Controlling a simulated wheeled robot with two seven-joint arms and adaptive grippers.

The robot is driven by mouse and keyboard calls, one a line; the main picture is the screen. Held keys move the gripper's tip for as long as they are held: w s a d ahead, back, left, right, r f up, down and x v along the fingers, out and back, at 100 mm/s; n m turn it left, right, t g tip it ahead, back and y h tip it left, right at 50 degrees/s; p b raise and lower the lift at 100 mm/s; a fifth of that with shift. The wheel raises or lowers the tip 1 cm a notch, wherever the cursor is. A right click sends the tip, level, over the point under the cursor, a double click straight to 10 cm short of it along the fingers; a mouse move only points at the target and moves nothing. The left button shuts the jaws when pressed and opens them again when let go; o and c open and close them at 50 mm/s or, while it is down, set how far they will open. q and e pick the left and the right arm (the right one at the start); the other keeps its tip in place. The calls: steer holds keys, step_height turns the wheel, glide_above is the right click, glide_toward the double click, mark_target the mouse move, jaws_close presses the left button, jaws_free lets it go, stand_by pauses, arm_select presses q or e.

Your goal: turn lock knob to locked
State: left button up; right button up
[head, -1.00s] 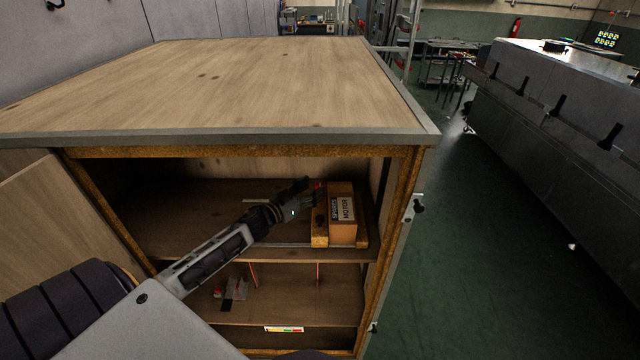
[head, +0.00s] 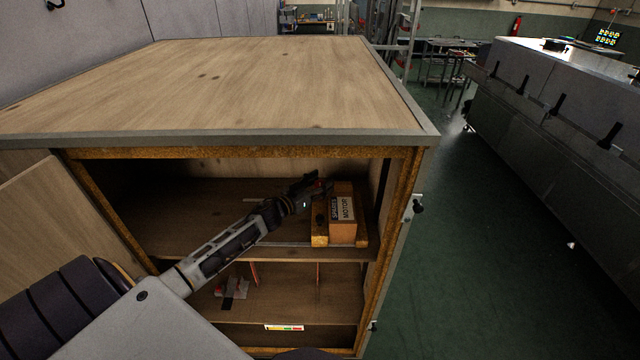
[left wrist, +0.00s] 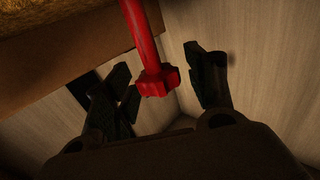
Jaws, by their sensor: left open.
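A red part (left wrist: 154,78), a bar with a blocky end that may be the lock knob, stands between the two fingers of my left gripper (left wrist: 165,84) in the left wrist view. The fingers are apart on either side of it, with a visible gap. In the head view the left gripper (head: 312,186) reaches inside the open cabinet, and only a small red spot (head: 319,183) shows at its tip. Whether the knob is locked cannot be told. My right gripper is not in view.
A box labelled MOTOR (head: 343,207) stands on a wooden base on the upper shelf, close beside my left gripper. The cabinet's wooden top (head: 230,85) lies above the arm. The open door (head: 45,215) is at left. Small items (head: 233,289) lie on the lower shelf.

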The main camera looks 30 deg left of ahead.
arm_select(q)
steer(key=c, duration=1)
